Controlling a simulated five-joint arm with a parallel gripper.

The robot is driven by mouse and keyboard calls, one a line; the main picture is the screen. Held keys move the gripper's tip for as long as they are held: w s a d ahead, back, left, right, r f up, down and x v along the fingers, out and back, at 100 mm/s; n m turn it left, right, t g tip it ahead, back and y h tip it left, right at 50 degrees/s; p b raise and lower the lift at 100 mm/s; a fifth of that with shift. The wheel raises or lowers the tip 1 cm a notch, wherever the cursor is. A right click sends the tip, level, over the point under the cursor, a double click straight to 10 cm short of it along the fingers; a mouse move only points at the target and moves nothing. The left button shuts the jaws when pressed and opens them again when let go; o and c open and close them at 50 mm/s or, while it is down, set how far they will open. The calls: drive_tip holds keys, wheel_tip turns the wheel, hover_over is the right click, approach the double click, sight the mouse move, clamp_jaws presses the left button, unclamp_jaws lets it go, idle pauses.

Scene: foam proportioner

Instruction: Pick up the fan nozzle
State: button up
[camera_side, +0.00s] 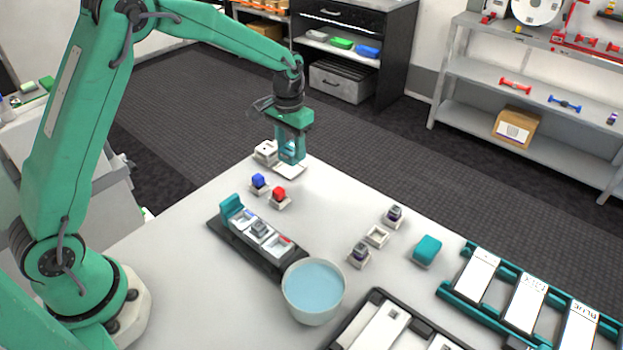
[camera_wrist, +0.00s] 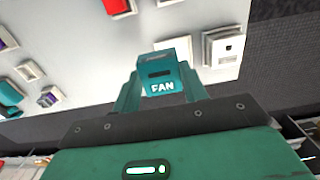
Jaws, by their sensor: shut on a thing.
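The fan nozzle (camera_wrist: 160,78) is a teal block with white FAN lettering, seen in the wrist view. My gripper (camera_wrist: 160,92) is shut on it, with one teal finger on each side. In the side view my gripper (camera_side: 292,153) points down at the far edge of the table, over a white square pad (camera_side: 291,171). The nozzle is mostly hidden there between the fingers. I cannot tell whether it touches the pad or is just above it.
A white box (camera_side: 265,151) stands close beside my gripper. Blue (camera_side: 258,181) and red (camera_side: 279,194) pieces sit on small holders nearer. A black rail with white blocks and a bowl of blue liquid (camera_side: 313,287) stand in front. A teal block (camera_side: 427,249) sits to the right.

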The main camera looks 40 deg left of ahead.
drive_tip(key=s+d+r, duration=0.4)
drive_tip(key=d+r, duration=0.1)
drive_tip(key=d, duration=0.3)
drive_tip(key=shift+s+r, duration=0.2)
drive_tip(key=shift+s, duration=0.1)
idle(0.3)
drive_tip(key=s, duration=0.5)
drive_tip(key=s+d, duration=0.1)
drive_tip(key=s, duration=0.4)
drive_tip(key=s+d+r, duration=0.1)
drive_tip(key=s, duration=0.4)
drive_tip(key=shift+s, duration=0.4)
drive_tip(key=shift+f, duration=0.1)
drive_tip(key=shift+f, duration=2.15)
